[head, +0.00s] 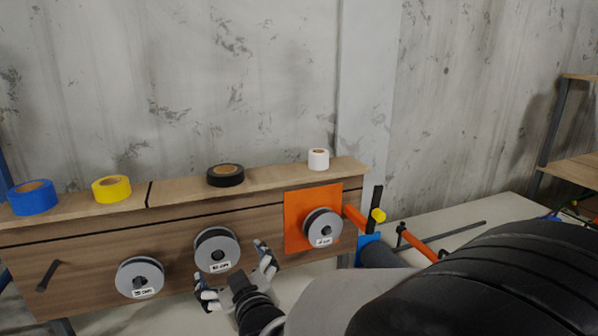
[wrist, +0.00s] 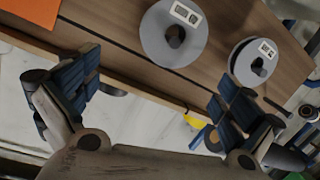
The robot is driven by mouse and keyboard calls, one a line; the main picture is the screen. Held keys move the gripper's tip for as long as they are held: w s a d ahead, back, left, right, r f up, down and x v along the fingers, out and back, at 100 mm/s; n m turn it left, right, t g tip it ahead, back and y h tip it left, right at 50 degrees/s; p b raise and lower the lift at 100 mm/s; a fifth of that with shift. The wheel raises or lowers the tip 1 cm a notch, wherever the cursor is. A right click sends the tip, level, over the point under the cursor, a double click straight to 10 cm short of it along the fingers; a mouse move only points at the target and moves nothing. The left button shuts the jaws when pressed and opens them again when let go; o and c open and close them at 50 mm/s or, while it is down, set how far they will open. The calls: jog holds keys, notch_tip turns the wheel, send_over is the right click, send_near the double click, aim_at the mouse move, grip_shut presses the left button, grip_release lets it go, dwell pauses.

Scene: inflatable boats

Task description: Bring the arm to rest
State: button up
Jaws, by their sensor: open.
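My gripper (head: 236,277) is open and empty in front of the wooden board (head: 90,246), just below the middle grey spool (head: 216,250). In the wrist view its two blue-padded fingers (wrist: 160,100) stand wide apart with nothing between them. The middle spool also shows in the wrist view (wrist: 158,38), beyond the fingers, and looks apart from them. My dark arm fills the lower right of the head view and hides part of the bench.
Another labelled spool (head: 139,278) hangs at left, and one (head: 322,229) on an orange panel (head: 296,206). Blue (head: 34,198), yellow (head: 111,188), black (head: 225,175) and white (head: 318,159) tape rolls stand on the ledge. Orange clamps (head: 420,247) lie right of the board.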

jog(key=s+d+r+m+g+h, duration=0.15)
jog(key=s+d, duration=0.25)
jog(key=d, duration=0.5)
jog(key=s+d+m+g+h, duration=0.2)
jog(key=s+d+m+h, duration=0.15)
jog(key=d, duration=0.65)
jog(key=s+d+f+m+g+h, duration=0.1)
jog(key=s+d, duration=0.4)
jog(key=s, duration=0.5)
jog(key=s+d+f+m+g+h, duration=0.1)
jog(key=s+d+g, duration=0.4)
jog(key=s, duration=0.6)
jog(key=shift+d+f+m+h, duration=0.4)
jog(key=shift+d+f+m, duration=0.3)
jog(key=shift+m, duration=0.3)
jog(key=shift+w, duration=0.1)
